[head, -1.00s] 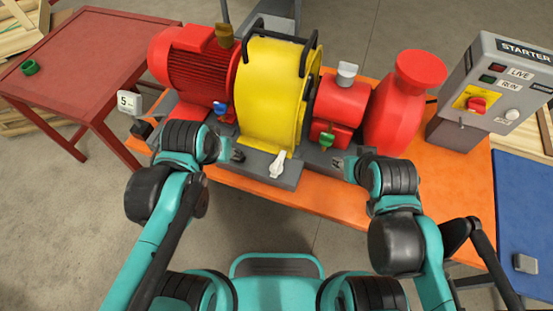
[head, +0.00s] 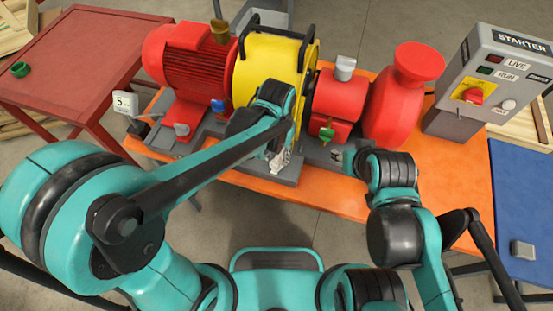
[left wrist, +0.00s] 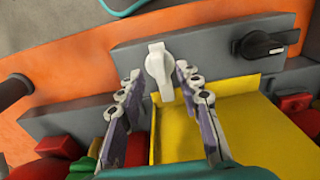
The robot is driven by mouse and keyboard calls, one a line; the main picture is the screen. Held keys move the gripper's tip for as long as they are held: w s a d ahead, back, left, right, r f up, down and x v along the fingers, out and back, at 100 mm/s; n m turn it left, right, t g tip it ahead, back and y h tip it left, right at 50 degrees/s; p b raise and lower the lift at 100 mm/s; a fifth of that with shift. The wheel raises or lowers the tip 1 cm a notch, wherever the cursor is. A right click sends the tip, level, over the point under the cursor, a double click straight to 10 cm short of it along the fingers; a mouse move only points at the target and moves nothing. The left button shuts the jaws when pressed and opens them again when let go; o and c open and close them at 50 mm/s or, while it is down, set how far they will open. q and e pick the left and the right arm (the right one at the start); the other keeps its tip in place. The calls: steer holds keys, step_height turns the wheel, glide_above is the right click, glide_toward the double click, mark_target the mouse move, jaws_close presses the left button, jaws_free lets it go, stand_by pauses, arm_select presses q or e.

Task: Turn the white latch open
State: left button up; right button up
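The white latch (left wrist: 158,72) is a small handle on the grey base plate (left wrist: 205,58), in front of the yellow guard (left wrist: 195,125). In the left wrist view it points down the picture, towards the guard. My left gripper (left wrist: 157,80) is open, with one finger on each side of the latch; contact cannot be told. In the head view my left gripper (head: 278,160) is at the plate's front and mostly covers the latch. The yellow guard (head: 262,70) stands behind it. My right gripper (head: 340,160) is near the orange table's front edge, apart from the latch; its fingers are unclear.
A black latch (left wrist: 265,43) sits on the same plate beside the white one. A red motor (head: 185,65) stands left of the guard, and a red pump (head: 395,105) right. The starter box (head: 480,85) is at the far right. A green valve (head: 326,132) is close by.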

arm_select(q)
step_height(320, 180, down, 2)
jaws_close()
